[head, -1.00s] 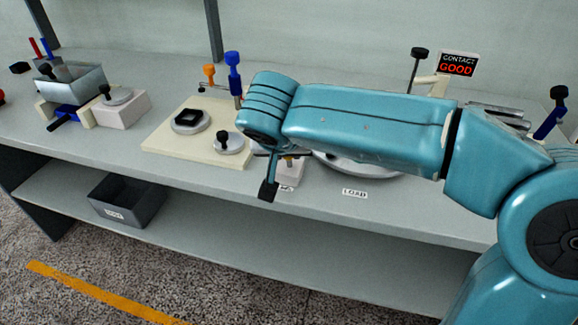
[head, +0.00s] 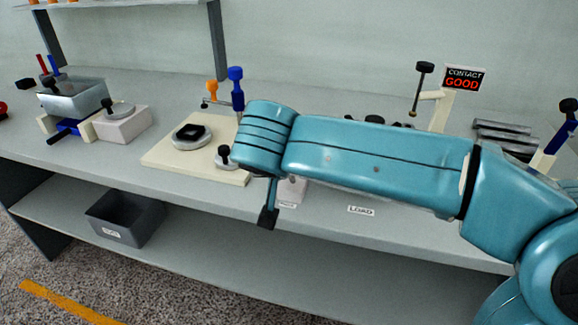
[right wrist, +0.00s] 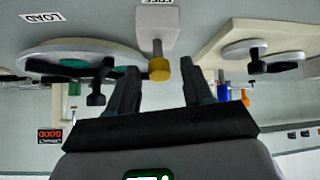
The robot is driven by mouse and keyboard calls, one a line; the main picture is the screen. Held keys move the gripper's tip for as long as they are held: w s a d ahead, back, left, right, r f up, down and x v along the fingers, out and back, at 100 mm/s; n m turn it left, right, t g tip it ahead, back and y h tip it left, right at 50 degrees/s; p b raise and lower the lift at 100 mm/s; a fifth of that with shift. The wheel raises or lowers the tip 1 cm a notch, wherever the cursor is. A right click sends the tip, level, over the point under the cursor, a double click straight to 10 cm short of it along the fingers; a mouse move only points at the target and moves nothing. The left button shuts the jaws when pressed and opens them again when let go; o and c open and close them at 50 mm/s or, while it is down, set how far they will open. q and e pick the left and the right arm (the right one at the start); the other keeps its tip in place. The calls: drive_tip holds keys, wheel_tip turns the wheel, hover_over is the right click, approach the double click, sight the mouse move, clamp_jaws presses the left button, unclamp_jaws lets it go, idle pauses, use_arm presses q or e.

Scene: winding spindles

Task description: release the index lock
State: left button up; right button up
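A small pale block with a yellow-ended knob (right wrist: 159,69), which looks like the index lock, shows in the right wrist view, where the picture is upside down. In the head view only part of the block (head: 291,190) shows below my right arm, and its knob is hidden. My right gripper (right wrist: 160,70) is open, its two dark fingers apart, with the knob appearing in the gap between the fingertips. I see no finger touching it. In the head view one dark finger (head: 268,217) hangs down at the bench's front edge. My left gripper is not in view.
A round plate (right wrist: 85,54) with dark parts is beside the block. A cream board (head: 160,154) with round fixtures lies to the left. A sign (head: 464,79) reads CONTACT GOOD. A grey bin (head: 124,216) stands on the lower shelf.

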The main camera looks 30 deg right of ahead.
drive_tip(key=p+v, duration=0.3)
drive_tip(key=v, duration=1.3)
drive_tip(key=shift+s, duration=0.15)
drive_tip(key=shift+a+r, duration=0.1)
drive_tip(key=shift+a, duration=0.05)
